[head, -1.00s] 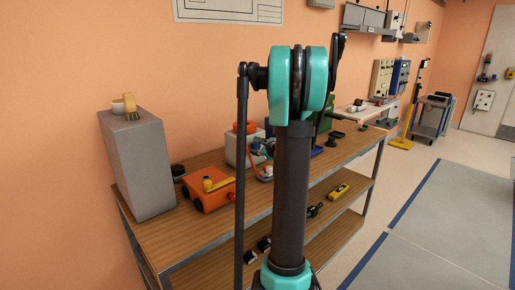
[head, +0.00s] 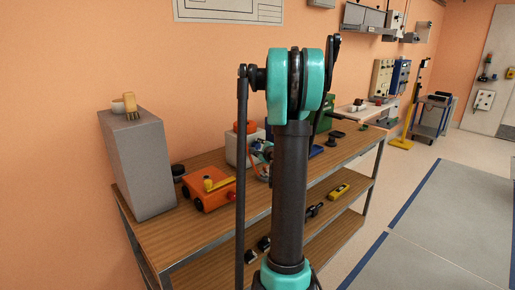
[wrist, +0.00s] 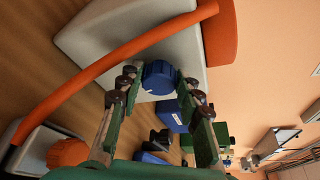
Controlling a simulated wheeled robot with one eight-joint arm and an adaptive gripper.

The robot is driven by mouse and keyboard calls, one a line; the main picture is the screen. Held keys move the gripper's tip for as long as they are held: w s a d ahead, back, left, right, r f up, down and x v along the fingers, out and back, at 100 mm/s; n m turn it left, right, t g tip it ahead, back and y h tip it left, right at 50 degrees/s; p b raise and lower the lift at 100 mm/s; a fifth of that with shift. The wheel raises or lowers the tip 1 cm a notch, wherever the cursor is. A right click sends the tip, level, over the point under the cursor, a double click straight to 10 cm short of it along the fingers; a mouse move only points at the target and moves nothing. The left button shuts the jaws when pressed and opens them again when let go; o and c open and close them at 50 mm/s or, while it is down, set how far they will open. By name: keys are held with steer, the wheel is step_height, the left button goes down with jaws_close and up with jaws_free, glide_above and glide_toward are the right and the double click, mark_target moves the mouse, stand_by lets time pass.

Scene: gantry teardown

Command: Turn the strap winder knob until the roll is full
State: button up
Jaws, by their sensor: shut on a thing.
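The strap winder's pale grey body (wrist: 130,45) fills the upper middle of the wrist view, with a blue knob (wrist: 159,78) that has a small white mark. My gripper (wrist: 160,80) is shut on this knob, one finger on each side. An orange strap (wrist: 110,65) runs from the lower left up to an orange part (wrist: 221,35) of the winder. In the head view the grey body (head: 234,150) with its orange top (head: 245,127) stands on the bench, and my arm partly hides it. How full the roll is cannot be told.
A pale unit with an orange cap (wrist: 68,152) sits at the lower left in the wrist view. A blue box (wrist: 172,115) lies close beside the knob.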

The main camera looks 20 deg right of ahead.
steer(key=shift+f+n+t, duration=0.15)
steer(key=shift+n+t, duration=0.25)
steer(key=shift+n, duration=0.4)
steer(key=shift+a, duration=0.1)
steer(key=o, duration=1.2)
steer(key=shift+c, duration=0.2)
steer(key=s, duration=0.4)
steer(key=s+r, duration=0.1)
steer(key=s, duration=0.7)
steer(key=shift+a+r, duration=0.1)
steer(key=shift+r, duration=0.25)
